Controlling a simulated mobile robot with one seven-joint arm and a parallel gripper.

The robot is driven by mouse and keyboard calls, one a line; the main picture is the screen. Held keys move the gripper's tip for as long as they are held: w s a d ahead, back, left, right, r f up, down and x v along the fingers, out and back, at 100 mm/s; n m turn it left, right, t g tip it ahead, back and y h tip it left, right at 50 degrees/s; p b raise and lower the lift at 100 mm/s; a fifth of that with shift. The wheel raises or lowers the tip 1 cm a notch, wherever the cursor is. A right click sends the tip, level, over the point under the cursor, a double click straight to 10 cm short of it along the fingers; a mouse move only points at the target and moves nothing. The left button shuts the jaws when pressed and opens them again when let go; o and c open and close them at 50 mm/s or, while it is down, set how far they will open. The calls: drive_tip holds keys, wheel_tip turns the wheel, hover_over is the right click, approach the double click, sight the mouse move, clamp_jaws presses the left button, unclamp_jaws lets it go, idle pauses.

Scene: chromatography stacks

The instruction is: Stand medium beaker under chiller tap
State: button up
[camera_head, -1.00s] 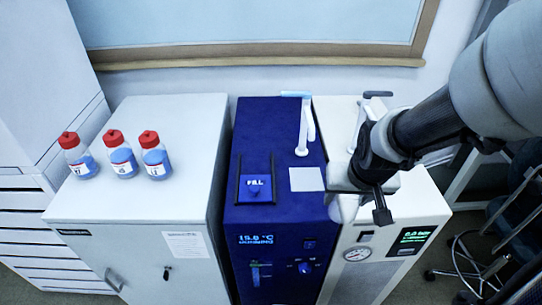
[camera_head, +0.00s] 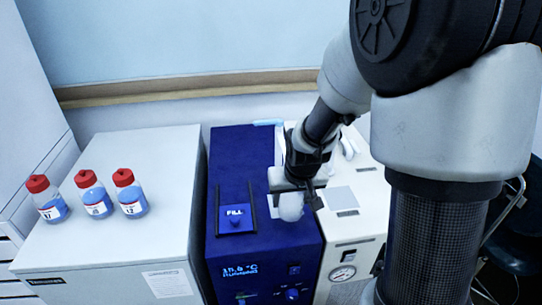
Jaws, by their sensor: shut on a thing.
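The chiller (camera_head: 238,160) is the blue unit in the middle, with a lit temperature display on its front. The light-blue handle of its tap (camera_head: 266,122) shows at the back; the rest of the tap is hidden behind my arm. My gripper (camera_head: 293,190) is shut on a pale, translucent vessel (camera_head: 291,208), which looks like the medium beaker. It appears roughly upright over the right part of the chiller's top. I cannot tell whether it touches the top.
A white unit (camera_head: 371,207) with a gauge (camera_head: 342,273) and a pale square pad (camera_head: 340,198) stands right of the chiller. Left is a grey cabinet (camera_head: 130,233) with three red-capped bottles (camera_head: 96,196). A FILL panel (camera_head: 236,219) lies on the chiller's top.

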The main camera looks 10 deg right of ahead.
drive_tip(key=w, duration=0.3)
drive_tip(key=shift+w, duration=0.15)
drive_tip(key=w, duration=0.3)
drive_tip(key=shift+w+f, duration=0.1)
drive_tip(key=shift+w, duration=0.15)
drive_tip(key=shift+s+f, duration=0.1)
drive_tip(key=shift+f, duration=0.45)
drive_tip(key=shift+f, duration=0.1)
